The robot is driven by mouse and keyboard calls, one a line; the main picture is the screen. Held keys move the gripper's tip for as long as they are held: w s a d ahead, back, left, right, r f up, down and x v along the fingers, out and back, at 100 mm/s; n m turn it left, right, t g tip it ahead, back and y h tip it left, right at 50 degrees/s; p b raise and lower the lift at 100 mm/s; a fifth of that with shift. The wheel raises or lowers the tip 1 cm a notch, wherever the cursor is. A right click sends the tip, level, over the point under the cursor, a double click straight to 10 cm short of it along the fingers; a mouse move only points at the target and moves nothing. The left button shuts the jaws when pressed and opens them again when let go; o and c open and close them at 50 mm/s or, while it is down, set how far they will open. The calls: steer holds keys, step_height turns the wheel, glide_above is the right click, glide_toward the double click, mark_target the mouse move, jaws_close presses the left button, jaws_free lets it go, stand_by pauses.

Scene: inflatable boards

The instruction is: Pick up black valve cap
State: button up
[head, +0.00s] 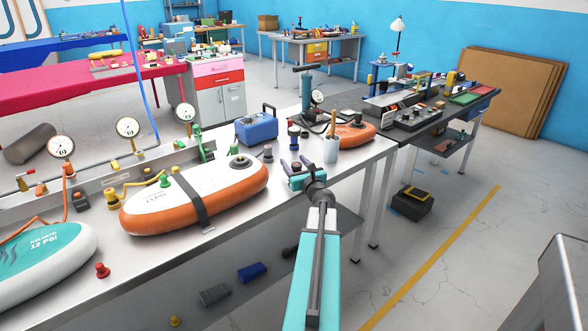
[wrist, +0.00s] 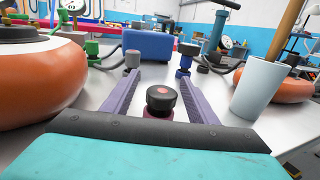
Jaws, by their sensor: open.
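A black valve cap (wrist: 161,98) with a red spot on top and a dark red lower part stands upright on the metal bench (head: 380,150). In the wrist view it sits between the two purple fingers of my gripper (wrist: 159,76), close to the palm. The fingers are spread, with visible gaps on both sides of the cap. In the head view my gripper (head: 294,163) is low over the bench's front part and largely hides the cap.
A pale cup (head: 331,151) stands close on the right. A grey-topped fitting (head: 268,153) and a blue fitting (head: 293,133) stand beyond the fingertips. An orange-and-white board (head: 225,180) lies left; a blue box (head: 256,128) is behind.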

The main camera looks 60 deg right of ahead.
steer(key=shift+x, duration=1.35)
steer(key=c, duration=1.1)
steer(key=shift+r, duration=0.1)
steer(key=shift+r+p, duration=1.55)
steer(key=shift+r, duration=0.25)
steer(key=v, duration=1)
steer(key=shift+a+r, duration=0.35)
steer(key=shift+a, duration=0.2)
steer(key=shift+a+r, duration=0.1)
steer(key=shift+r, duration=0.05)
steer(key=shift+p, duration=0.8)
